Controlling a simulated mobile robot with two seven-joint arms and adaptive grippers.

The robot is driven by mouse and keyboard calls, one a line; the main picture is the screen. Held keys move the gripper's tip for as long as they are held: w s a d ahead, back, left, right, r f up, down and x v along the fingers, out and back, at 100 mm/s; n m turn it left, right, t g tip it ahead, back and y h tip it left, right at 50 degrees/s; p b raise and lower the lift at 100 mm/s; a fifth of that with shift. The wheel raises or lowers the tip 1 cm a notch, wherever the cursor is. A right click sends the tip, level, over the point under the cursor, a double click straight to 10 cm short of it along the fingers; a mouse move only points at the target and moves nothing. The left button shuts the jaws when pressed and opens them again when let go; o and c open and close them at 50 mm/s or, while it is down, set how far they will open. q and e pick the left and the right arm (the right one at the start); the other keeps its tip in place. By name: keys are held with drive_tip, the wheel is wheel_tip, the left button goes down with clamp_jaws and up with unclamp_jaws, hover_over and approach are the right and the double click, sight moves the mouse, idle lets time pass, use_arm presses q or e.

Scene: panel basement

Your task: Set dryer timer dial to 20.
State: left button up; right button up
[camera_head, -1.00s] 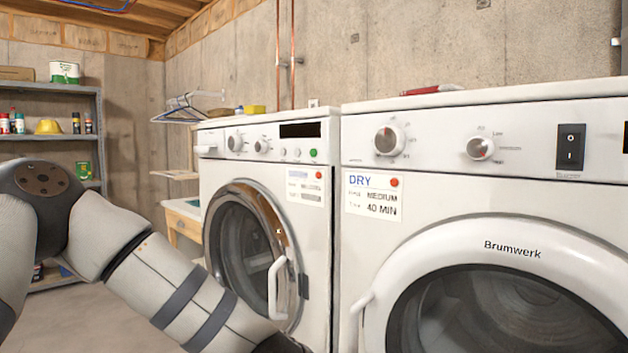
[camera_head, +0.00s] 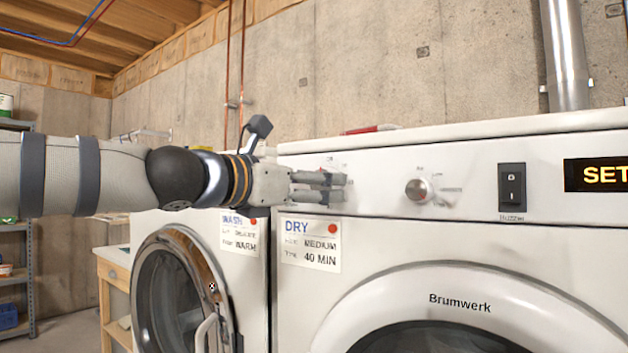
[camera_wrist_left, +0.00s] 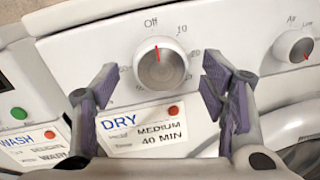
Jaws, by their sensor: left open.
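The dryer (camera_head: 450,235) stands in front of me. Its timer dial (camera_wrist_left: 160,65) is a round metal knob with a red mark pointing up toward "Off" in the left wrist view; "10" is printed to the right of that. In the head view, my gripper mostly hides this dial. My left gripper (camera_head: 340,187) reaches in from the left at the panel. Its fingers are open in the left wrist view (camera_wrist_left: 160,82), one on each side of the dial, with visible gaps and no clear contact. My right gripper is out of view.
A note (camera_head: 311,243) below reads DRY, MEDIUM, 40 MIN. The washer (camera_head: 257,285) stands close on the left.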

use_arm(q)
drive_tip(key=shift+w+d, duration=0.3)
drive_tip(key=shift+w, duration=0.05)
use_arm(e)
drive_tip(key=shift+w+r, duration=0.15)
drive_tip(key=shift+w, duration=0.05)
use_arm(q)
drive_tip(key=c, duration=1.1)
drive_tip(key=shift+c, duration=0.2)
drive_tip(key=shift+r, duration=0.1)
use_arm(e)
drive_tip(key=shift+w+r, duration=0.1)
